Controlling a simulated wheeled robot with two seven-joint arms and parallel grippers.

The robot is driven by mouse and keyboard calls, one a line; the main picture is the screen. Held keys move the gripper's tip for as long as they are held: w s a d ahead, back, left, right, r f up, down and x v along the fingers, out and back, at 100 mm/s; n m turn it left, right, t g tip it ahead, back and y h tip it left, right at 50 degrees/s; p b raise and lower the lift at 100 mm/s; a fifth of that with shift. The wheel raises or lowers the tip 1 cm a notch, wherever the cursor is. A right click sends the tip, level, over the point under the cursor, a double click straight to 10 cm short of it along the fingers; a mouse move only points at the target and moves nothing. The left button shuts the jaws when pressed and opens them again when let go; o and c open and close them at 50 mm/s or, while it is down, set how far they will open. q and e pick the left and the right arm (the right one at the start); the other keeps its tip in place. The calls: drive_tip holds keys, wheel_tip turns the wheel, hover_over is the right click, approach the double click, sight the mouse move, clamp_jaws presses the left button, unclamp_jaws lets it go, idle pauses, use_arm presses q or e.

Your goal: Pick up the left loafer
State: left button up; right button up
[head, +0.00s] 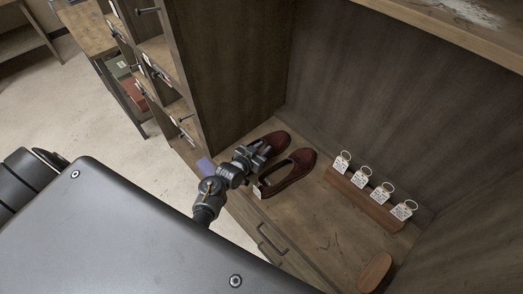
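Two dark red loafers lie side by side on the wooden cabinet shelf. The left loafer (279,139) is the one farther left and back, and its near part is hidden behind my gripper. The right loafer (302,162) lies beside it, with a small white tag at its heel end. My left gripper (261,152) is at the near end of the left loafer, overlapping it in the head view. Its fingers are small and dark, so I cannot tell whether they are open, or touching or holding the loafer. My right gripper is not in view.
A wooden rack (362,199) with several ringed white tags stands right of the loafers. A brown oval wooden piece (375,271) lies at the lower right. The cabinet's upright side panel (228,75) rises close to the left loafer. Bare shelf (320,222) lies in front of the rack.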

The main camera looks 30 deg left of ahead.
use_arm(q)
clamp_jaws()
drive_tip(key=shift+s+f, duration=0.1)
idle(1.0)
